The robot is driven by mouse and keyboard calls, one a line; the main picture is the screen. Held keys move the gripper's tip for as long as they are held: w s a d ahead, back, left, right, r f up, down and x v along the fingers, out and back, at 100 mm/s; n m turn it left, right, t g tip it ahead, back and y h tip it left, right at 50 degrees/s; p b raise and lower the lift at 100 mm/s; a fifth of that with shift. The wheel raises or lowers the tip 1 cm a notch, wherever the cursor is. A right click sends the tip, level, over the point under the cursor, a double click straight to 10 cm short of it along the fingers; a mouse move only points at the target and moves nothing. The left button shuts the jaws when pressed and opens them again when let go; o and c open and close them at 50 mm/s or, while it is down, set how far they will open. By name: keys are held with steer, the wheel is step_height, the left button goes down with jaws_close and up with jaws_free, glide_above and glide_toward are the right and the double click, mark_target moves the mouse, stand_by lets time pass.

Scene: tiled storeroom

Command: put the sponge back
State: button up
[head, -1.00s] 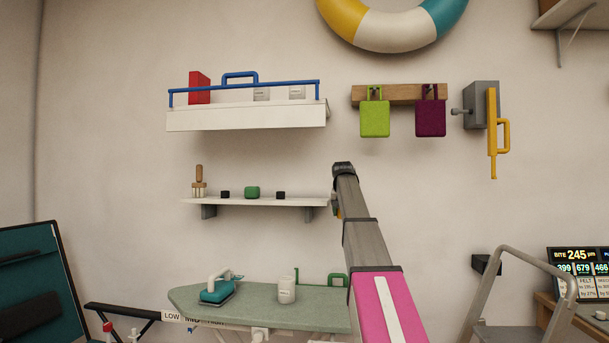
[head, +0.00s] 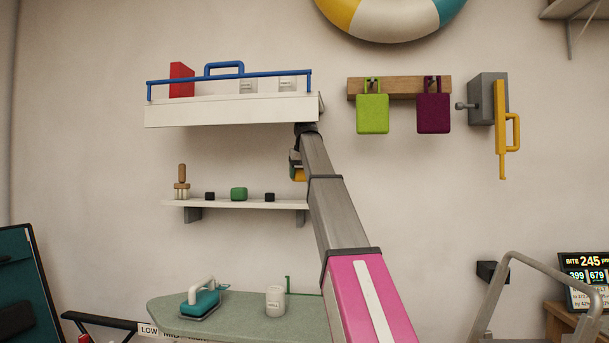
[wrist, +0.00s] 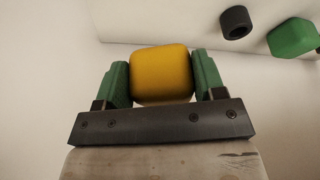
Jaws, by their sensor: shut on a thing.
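A yellow block with rounded edges, which I take to be the sponge (wrist: 162,74), sits between the two green-padded fingers of my gripper (wrist: 163,80). The fingers press on its left and right sides. In the head view the sponge (head: 299,175) shows small and partly hidden behind my arm, with my gripper (head: 296,165) just above the right end of the lower wall shelf (head: 236,204). A gap between the sponge and that shelf shows in the head view. How far they are apart in depth I cannot tell.
The lower shelf bears a brush (head: 181,183), a green block (head: 239,194) and two small black pieces (head: 210,196). The upper shelf (head: 230,110) with a blue rail hangs above. An ironing board (head: 240,318) with an iron (head: 200,301) and a white jar (head: 275,302) stands below.

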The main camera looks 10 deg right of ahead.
steer(key=shift+f, duration=3.4)
steer(key=shift+f, duration=0.6)
steer(key=o, duration=1)
steer(key=shift+c, duration=0.2)
steer(key=shift+r, duration=0.1)
